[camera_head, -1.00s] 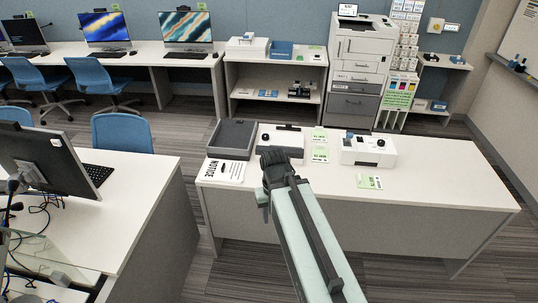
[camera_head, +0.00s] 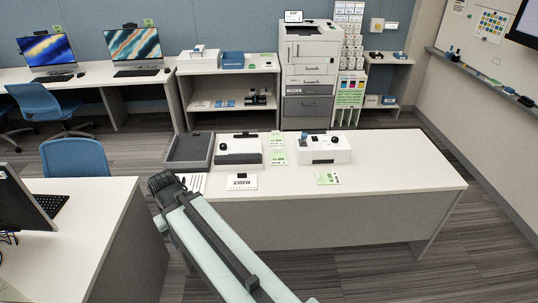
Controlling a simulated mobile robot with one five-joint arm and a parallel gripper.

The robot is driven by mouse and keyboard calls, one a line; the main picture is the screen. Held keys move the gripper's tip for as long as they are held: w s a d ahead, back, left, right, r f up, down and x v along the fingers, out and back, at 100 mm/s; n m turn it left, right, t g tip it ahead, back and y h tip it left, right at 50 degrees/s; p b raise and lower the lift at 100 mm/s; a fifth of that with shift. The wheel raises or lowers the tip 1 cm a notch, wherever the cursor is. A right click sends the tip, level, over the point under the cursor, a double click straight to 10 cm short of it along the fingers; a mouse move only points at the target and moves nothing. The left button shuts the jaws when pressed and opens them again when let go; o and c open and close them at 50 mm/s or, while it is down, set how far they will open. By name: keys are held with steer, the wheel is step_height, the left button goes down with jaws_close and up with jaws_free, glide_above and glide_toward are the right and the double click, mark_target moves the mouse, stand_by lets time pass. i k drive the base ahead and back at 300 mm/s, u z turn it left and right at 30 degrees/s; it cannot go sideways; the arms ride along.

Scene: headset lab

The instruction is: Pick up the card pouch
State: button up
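I cannot clearly pick out the card pouch; no item in view is plainly it. Small green-and-white cards (camera_head: 278,157) lie between two white devices on the white desk (camera_head: 385,175), and another green-printed card (camera_head: 328,178) lies near its front edge. My gripper (camera_head: 162,181) is the dark end of my pale green arm. In the picture it overlaps the desk's front left corner and partly covers a white printed sheet (camera_head: 197,182). Its fingers are too small and dark to show whether they are open, and I see nothing held.
A dark grey tray (camera_head: 190,152), a white-and-grey device (camera_head: 238,150) and a white box device (camera_head: 325,149) stand along the desk's back. A white label card (camera_head: 242,181) sits in front. Another desk (camera_head: 90,225) with a monitor (camera_head: 22,205) is at left. The desk's right half is clear.

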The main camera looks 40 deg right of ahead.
mark_target(277, 157)
steer(key=i, duration=1.4)
steer(key=z, duration=0.05)
